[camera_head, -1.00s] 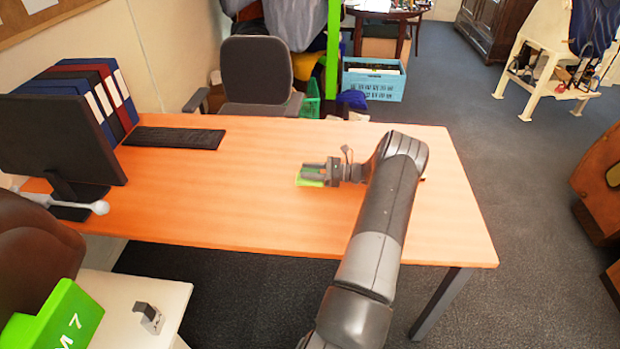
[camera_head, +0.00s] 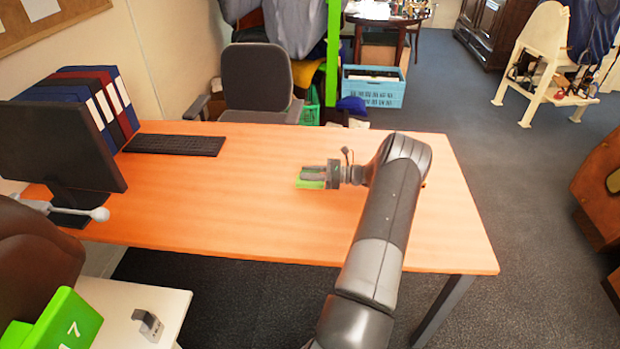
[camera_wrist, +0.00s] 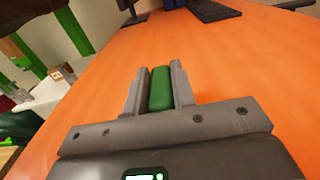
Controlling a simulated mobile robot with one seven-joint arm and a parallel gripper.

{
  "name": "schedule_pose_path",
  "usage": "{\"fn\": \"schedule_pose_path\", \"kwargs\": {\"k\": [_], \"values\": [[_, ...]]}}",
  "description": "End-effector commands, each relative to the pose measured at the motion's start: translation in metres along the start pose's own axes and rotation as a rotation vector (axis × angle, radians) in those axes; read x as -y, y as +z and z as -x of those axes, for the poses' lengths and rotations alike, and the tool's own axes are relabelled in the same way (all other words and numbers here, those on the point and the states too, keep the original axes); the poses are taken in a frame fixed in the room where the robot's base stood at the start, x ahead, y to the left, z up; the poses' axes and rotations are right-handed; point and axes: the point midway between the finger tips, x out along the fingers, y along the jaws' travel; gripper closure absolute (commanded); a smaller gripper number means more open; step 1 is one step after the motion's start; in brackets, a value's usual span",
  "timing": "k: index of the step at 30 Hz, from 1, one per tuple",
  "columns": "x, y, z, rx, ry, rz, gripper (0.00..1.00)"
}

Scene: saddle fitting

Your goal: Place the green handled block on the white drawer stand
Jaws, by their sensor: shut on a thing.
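The green handled block (camera_head: 309,184) is at the right half of the orange desk, partly hidden by my gripper (camera_head: 312,173). In the wrist view its dark green handle (camera_wrist: 161,88) lies between the two fingers of my gripper (camera_wrist: 157,85), which are shut on it. I cannot tell whether the block touches the desk or is just above it. The white drawer stand (camera_head: 105,297) is at the lower left, below and in front of the desk.
The orange desk (camera_head: 230,215) is largely clear between my gripper and the monitor (camera_head: 60,145). A keyboard (camera_head: 175,144) and binders (camera_head: 95,95) are at its back left. A brown chair (camera_head: 35,255) stands beside the stand. A grey chair (camera_head: 258,80) is behind the desk.

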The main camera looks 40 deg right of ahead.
Motion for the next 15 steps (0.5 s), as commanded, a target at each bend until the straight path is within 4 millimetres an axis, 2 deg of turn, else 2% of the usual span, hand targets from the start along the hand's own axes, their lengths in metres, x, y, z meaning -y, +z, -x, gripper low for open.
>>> {"fn": "schedule_pose_path", "kwargs": {"k": [2,15], "values": [[0.001,0.017,0.0,0.0,0.0,0.005,1.0],[-0.032,0.072,0.086,0.0,-0.002,0.002,1.0]]}}
